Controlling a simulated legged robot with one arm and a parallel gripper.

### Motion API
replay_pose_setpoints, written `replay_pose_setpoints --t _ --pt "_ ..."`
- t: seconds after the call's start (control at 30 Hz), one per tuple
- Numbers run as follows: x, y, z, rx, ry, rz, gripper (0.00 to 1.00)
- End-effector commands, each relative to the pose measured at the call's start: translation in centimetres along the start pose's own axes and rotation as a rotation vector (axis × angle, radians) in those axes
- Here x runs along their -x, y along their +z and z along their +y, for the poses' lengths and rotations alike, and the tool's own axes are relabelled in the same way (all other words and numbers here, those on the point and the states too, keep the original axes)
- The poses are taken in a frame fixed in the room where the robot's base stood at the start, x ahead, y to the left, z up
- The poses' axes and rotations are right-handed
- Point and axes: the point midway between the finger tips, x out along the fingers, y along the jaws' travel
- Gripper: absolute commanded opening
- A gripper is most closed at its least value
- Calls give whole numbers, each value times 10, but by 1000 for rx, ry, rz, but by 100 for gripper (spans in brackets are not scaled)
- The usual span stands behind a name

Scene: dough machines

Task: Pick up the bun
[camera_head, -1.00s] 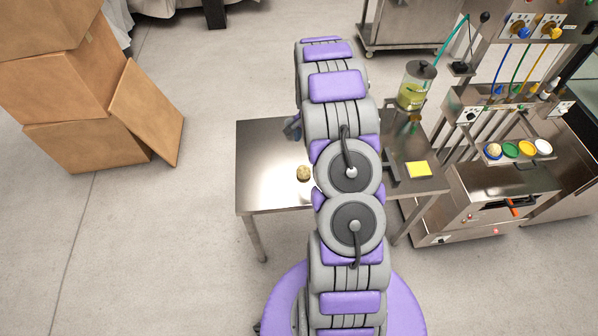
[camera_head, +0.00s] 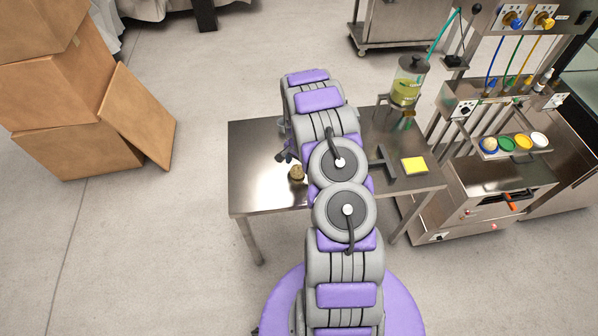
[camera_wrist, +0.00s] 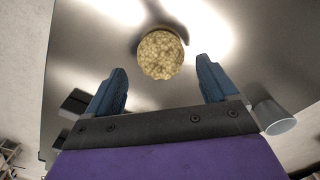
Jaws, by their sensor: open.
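The bun (camera_head: 297,173) is a small, round, tan piece with a crumbly-looking surface on the steel table (camera_head: 255,185). It also shows in the wrist view (camera_wrist: 160,54), at the upper middle, beyond the two fingertips and between their lines. My gripper (camera_wrist: 162,82) is open and empty, with its blue-grey fingers apart on either side. In the head view, my gripper (camera_head: 285,156) shows only in part beside my arm, just above and left of the bun. The fingers do not appear to touch the bun.
A pale cup (camera_wrist: 275,117) stands at the right in the wrist view. A yellow pad (camera_head: 414,165) and a juice dispenser (camera_head: 407,82) are on the table's right side. Machines stand at the right, and cardboard boxes (camera_head: 75,110) at the left. The table's left part is clear.

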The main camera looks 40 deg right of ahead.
Motion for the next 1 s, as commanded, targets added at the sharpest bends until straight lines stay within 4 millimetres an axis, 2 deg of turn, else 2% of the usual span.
replay_pose_setpoints --t 0.03,0.13,0.4,1.0 --pt "-11 1 -1 2 3 -1 86" --pt "-24 2 0 1 4 -1 86" --pt "-29 -3 0 1 0 -3 86" --pt "-28 -1 0 2 1 -1 30"
